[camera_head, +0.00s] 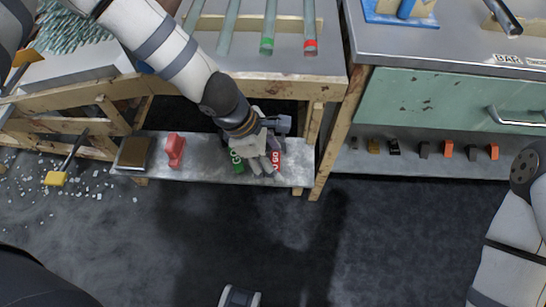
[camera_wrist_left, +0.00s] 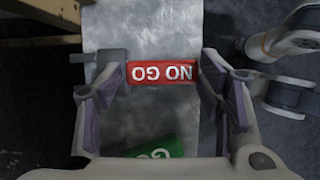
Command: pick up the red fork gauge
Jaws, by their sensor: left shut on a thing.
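The red fork gauge (camera_wrist_left: 162,73), marked NO GO, lies across the space between the two fingers of my left gripper (camera_wrist_left: 162,80) in the left wrist view. The fingers are shut on its two ends. In the head view, my left gripper (camera_head: 258,155) is low over the shelf, and part of the red gauge (camera_head: 277,161) shows at its right side. I cannot tell whether the gauge touches the shelf. A green gauge (camera_wrist_left: 158,148) marked GO lies close by, and it also shows in the head view (camera_head: 237,162).
The grey low shelf (camera_head: 210,172) also bears a red block (camera_head: 174,150) and a brown box (camera_head: 133,153). The bench top (camera_head: 283,68) above holds glass tubes with green and red ends. A wooden leg (camera_head: 332,150) stands to the right.

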